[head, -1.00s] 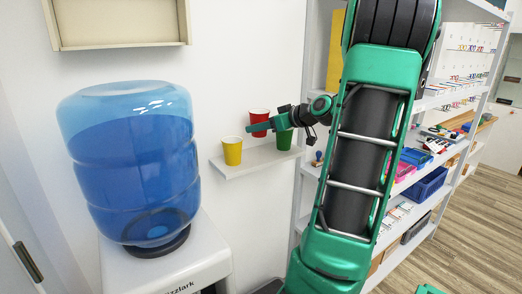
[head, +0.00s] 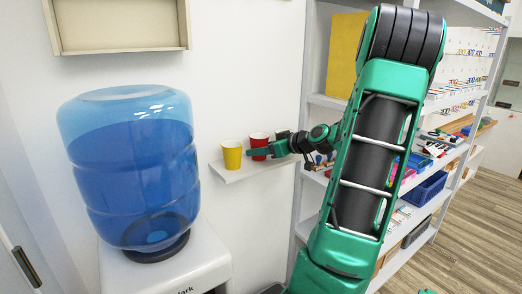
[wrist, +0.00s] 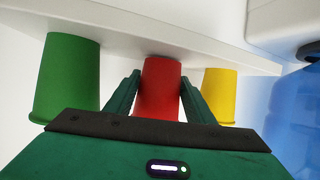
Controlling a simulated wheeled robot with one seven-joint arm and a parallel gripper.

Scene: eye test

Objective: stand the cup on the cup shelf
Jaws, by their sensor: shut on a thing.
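The red cup (head: 259,138) is upright between the other two cups, at the cup shelf (head: 228,177). My gripper (head: 256,153) is shut on it from the right. The wrist view, which is upside down, shows the red cup (wrist: 160,90) between both fingers. Its base meets the shelf edge (wrist: 190,40) there, in line with the other bases. It looks to be on the shelf or only just above it; I cannot tell which.
A yellow cup (head: 232,156) stands on the shelf left of the red one. A green cup (wrist: 68,80) stands on the other side, hidden behind my arm in the head view. A water cooler (head: 135,165) is at left; a stocked rack (head: 315,130) is at right.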

